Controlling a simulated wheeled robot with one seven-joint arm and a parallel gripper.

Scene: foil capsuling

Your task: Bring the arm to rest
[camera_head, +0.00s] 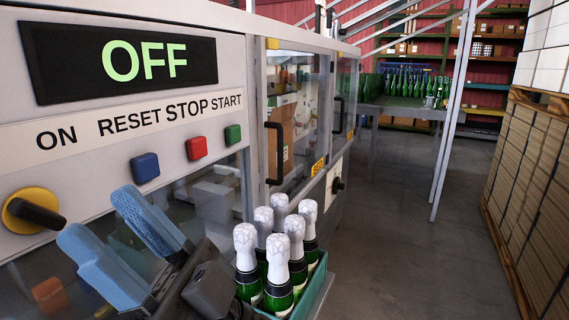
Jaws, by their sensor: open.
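My gripper (128,248), with two blue fingers, is in the lower left of the head view. Its fingers are apart with nothing between them. It is in front of the machine's control panel (75,92), below the blue RESET button (145,168) and to the right of the black and yellow rotary switch (36,211). Whether a fingertip touches the panel cannot be told. The display (120,62) reads OFF in green. A red STOP button (196,148) and a green START button (232,134) are further right on the panel.
A teal crate (315,285) of green bottles with white foil tops stands close to the right of my gripper. Machine doors with black handles (274,153) are behind it. Stacked cartons (530,180) stand at the right. The grey floor (420,250) between is clear.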

